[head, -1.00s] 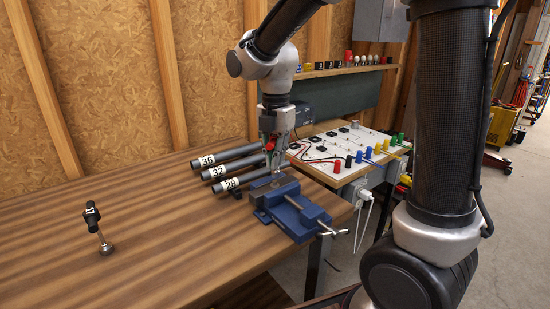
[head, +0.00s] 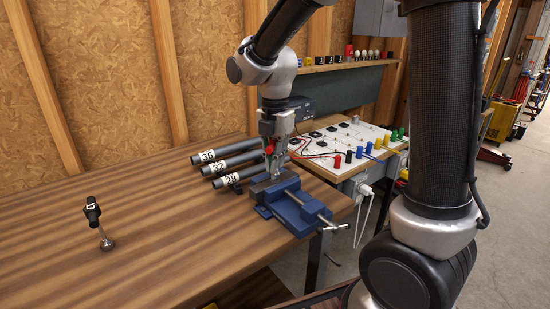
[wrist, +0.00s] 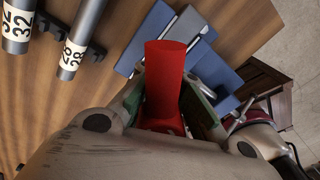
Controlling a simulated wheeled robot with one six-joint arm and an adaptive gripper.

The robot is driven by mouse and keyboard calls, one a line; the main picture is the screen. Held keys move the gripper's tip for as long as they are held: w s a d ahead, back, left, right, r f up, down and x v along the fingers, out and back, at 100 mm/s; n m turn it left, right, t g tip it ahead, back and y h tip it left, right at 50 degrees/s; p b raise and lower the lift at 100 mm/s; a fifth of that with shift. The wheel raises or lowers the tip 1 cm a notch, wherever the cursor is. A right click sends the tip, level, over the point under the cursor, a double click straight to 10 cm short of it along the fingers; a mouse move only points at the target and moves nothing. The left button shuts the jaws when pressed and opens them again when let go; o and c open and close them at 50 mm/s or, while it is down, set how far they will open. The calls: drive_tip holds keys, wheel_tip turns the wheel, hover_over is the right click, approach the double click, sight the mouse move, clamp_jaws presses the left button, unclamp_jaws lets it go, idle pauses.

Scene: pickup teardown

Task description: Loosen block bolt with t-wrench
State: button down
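My gripper (head: 275,160) is above the blue vise (head: 306,214) on the workbench. In the wrist view its fingers (wrist: 165,118) are on either side of a red handle (wrist: 165,75) and appear shut on it. The red handle shows only as a small patch in the head view (head: 269,149); I take it for the t-wrench, whose lower end is hidden. A grey metal block (head: 262,185) sits at the vise jaws, partly covered by the gripper. I cannot see the block bolt, nor whether the wrench touches it.
Grey tubes labelled 36, 32 and 28 (head: 228,161) lie behind the vise. A black-handled tool marked 17 (head: 92,211) stands tilted at the left. A white board with coloured terminals (head: 345,140) is beyond the bench's right edge. The bench's left and middle are mostly clear.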

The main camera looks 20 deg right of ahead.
drive_tip(key=shift+f, duration=0.35)
drive_tip(key=n, duration=0.3)
drive_tip(key=shift+s+f+n, duration=0.1)
drive_tip(key=shift+n, duration=0.3)
drive_tip(key=n, duration=0.3)
drive_tip(key=shift+s+f, duration=0.1)
drive_tip(key=shift+r, duration=1.2)
